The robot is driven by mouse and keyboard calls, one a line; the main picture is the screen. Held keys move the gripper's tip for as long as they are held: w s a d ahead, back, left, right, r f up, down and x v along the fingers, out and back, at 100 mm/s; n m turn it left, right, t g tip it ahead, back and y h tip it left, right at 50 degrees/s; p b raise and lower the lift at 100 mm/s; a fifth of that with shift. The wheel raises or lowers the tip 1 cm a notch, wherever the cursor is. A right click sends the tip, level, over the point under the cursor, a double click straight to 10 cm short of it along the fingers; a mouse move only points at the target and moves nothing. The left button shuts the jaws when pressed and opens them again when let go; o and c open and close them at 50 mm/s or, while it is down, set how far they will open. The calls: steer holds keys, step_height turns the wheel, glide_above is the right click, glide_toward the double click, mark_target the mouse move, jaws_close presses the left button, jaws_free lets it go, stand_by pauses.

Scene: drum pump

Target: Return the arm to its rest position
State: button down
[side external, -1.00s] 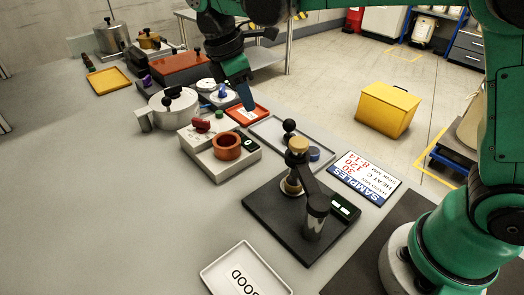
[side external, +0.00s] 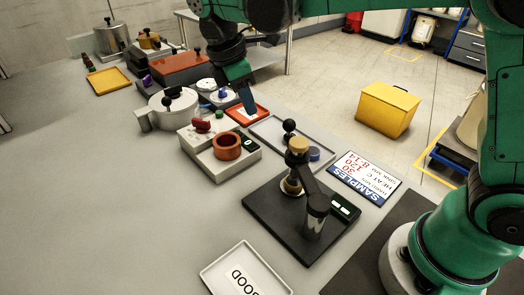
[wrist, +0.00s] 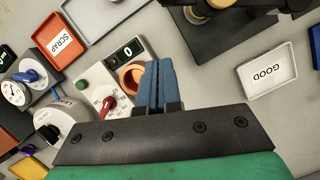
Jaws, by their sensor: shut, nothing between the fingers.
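My gripper (side external: 248,103) hangs over the bench from the green and black arm, its blue fingers pointing down above the red scrap tray area. In the wrist view the two blue fingers (wrist: 158,82) lie side by side, shut, with nothing between them. Below and around them the wrist view shows the orange-brown cup (wrist: 129,76) on the grey heater unit and the GOOD tray (wrist: 268,72). The gripper appears clear of the objects; its exact height over the bench is hard to tell.
A black press stand (side external: 280,222) with an upright post stands at the front. A yellow bin (side external: 387,109) is on the floor. The left bench surface is clear.

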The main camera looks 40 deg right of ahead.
steer(key=s+d+f, duration=0.3)
steer(key=d, duration=0.2)
steer(key=s+a+n+t, duration=0.3)
steer(key=a+n, duration=0.8)
steer(key=a, duration=0.8)
steer(key=shift+s, duration=0.7)
